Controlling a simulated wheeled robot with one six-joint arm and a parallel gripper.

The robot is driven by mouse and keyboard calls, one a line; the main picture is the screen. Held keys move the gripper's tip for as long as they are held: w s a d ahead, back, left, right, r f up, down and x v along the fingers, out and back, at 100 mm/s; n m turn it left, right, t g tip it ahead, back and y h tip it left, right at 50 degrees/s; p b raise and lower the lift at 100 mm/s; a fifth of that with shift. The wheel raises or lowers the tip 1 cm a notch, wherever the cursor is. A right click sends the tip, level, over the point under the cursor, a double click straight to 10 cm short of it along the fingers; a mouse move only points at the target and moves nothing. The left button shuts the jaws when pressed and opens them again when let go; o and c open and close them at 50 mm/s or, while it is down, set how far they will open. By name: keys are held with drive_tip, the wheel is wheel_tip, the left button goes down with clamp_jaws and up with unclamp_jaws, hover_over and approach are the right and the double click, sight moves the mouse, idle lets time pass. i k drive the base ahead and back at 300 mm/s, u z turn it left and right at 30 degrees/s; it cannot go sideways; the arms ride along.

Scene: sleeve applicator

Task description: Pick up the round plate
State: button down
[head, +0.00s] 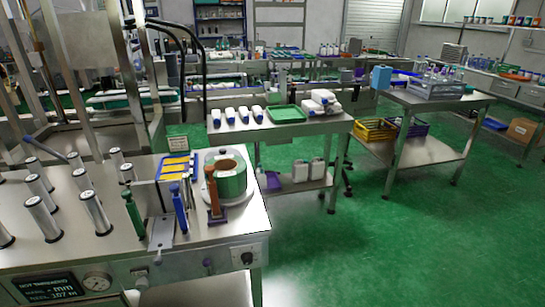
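A pale round plate (239,202) lies on the metal machine table (228,232) at the lower left. A thick green ring-shaped roll (231,182) with a brown inner core sits on it and covers most of it. Only part of the plate's rim shows, and a brown upright tool (214,206) stands in front of it. No other round plate is clear in this view. My gripper is not in view.
Several metal rollers (95,213) stand left of the plate. A blue-handled tool (180,208) and a green-handled tool (133,214) stand nearby. A side table holds a green tray (286,107) and white bottles. The green floor (400,240) at right is clear.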

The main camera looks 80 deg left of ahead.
sight(221, 151)
drive_tip(key=z, duration=0.3)
drive_tip(key=k, duration=0.55)
drive_tip(key=u, duration=1.35)
drive_tip(key=i, duration=2.4)
drive_tip(key=u, duration=0.95)
